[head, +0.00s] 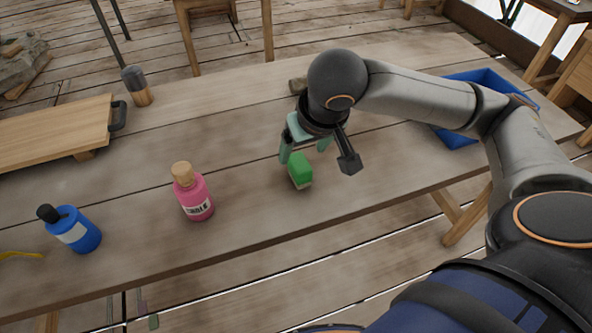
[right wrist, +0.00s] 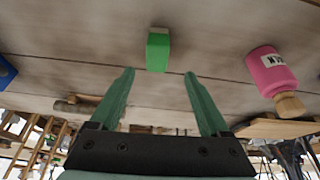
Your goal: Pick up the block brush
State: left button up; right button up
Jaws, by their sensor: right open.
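The block brush (head: 300,168) looks like a small green block with a pale strip along its lower end. It lies on the wooden table near the front edge, and in the right wrist view the green block (right wrist: 158,52) is just beyond the fingertips, roughly centred between them. My right gripper (head: 304,151) has green fingers spread apart with nothing between them. It is close to the brush, on its far side; whether a finger touches it I cannot tell. My left gripper is in neither view.
A pink bottle (head: 194,196) and a blue bottle (head: 75,232) stand to the left. A wooden board (head: 55,133) and a dark-topped jar (head: 136,86) are further back. A blue tray (head: 459,137) is at the right, partly behind my arm. Table around the brush is clear.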

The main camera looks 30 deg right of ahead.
aim_at(300, 163)
jog(key=x, duration=0.3)
jog(key=shift+b, duration=0.3)
jog(key=x, duration=0.1)
jog(key=b+x, duration=0.1)
jog(key=x, duration=0.3)
jog(key=shift+d+f+b, duration=0.1)
jog(key=shift+d+b, duration=0.2)
grip_shut()
